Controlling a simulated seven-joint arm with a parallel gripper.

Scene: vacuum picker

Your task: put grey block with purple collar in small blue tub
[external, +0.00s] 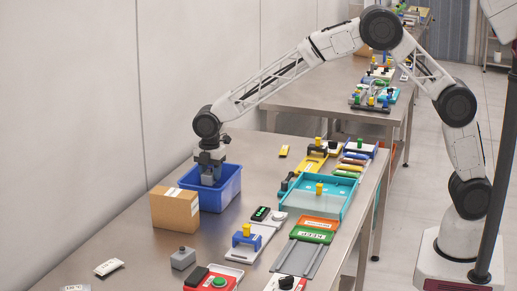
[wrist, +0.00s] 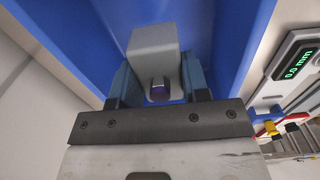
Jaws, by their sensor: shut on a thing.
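The small blue tub (external: 233,190) stands on the steel table, right of a cardboard box. My gripper (external: 209,176) reaches down into the tub, with its fingertips inside the walls. In the wrist view my gripper (wrist: 158,85) is shut on the grey block (wrist: 154,42), one finger on each side. The purple collar (wrist: 158,86) shows as a dark purple ring on the near face of the block. The blue tub wall (wrist: 226,40) surrounds the block in that view. Whether the block touches the tub floor cannot be told.
A cardboard box (external: 174,208) stands close to the tub's left side. Another grey block with a knob (external: 183,258) sits on the table in front. A small display device (external: 260,214), trays and fixtures lie to the right. The table behind the tub is mostly clear.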

